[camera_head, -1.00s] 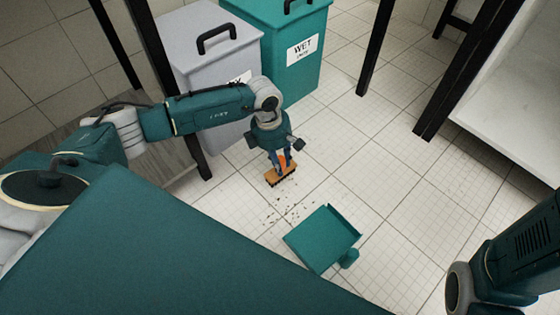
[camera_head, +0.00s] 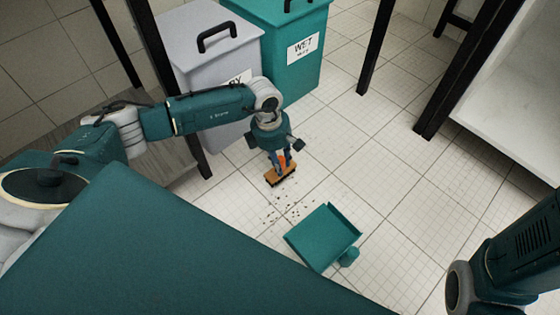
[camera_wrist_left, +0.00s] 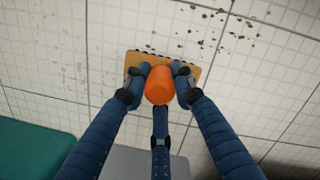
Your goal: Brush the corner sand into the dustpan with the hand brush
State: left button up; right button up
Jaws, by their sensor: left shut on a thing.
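My left gripper (camera_head: 280,160) is shut on the orange handle of the hand brush (camera_head: 281,176). The brush has a wide tan head with dark bristles, low at the tiled floor. In the left wrist view the brush head (camera_wrist_left: 190,74) lies past the fingers, with the orange handle (camera_wrist_left: 159,85) between them. The sand (camera_head: 284,211) is a loose scatter of dark grains between the brush and the dustpan; it also shows in the left wrist view (camera_wrist_left: 228,20). The green dustpan (camera_head: 322,238) lies flat on the floor, apart from the brush. My right gripper is out of view.
A grey bin (camera_head: 212,62) and a green bin marked WET (camera_head: 296,70) stand behind the brush. Black legs (camera_head: 374,50) and a white shelf unit (camera_head: 510,105) are at the right. The tiled floor (camera_head: 400,170) right of the dustpan is clear.

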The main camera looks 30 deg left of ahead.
pick_arm(q)
jog(key=shift+f+b, duration=0.3)
jog(key=shift+f, duration=0.3)
jog(key=shift+s+d+r+p, duration=0.15)
jog(key=shift+s+d+p, duration=0.2)
jog(key=shift+d+p, duration=0.35)
jog(key=shift+s+d+p, duration=0.2)
jog(key=shift+d, duration=0.4)
jog(key=shift+s+d+p, duration=0.15)
jog(key=shift+s+d, duration=0.05)
jog(key=shift+d, duration=0.35)
jog(key=shift+s+d+p, duration=0.2)
jog(key=shift+d, duration=0.35)
jog(key=shift+s+d+p, duration=0.2)
jog(key=shift+d, duration=0.3)
